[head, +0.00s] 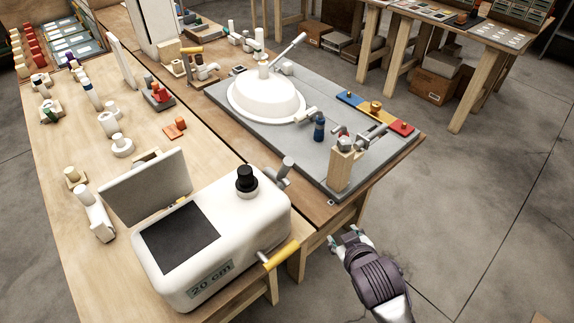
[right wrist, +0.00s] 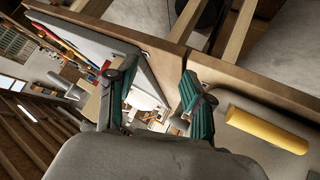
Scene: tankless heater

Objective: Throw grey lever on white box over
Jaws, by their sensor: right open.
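The white box (head: 205,265) stands at the near end of the workbench, with an open flap, a dark panel, a black knob (head: 246,179) and a "20 cm" label. The grey lever (head: 284,168) sticks up at an angle at its back right side. A yellow handle (head: 279,254) juts from its right side and also shows in the right wrist view (right wrist: 265,130). My right gripper (head: 348,236) is open and empty, off the bench edge to the right of the box and apart from it. Its two fingers show in the right wrist view (right wrist: 158,72). My left gripper is out of view.
A grey board (head: 225,99) with a white dome (head: 266,98), a wooden post (head: 341,168) and coloured blocks lies behind the box. Small parts crowd the left bench. Floor (head: 470,200) to the right is open.

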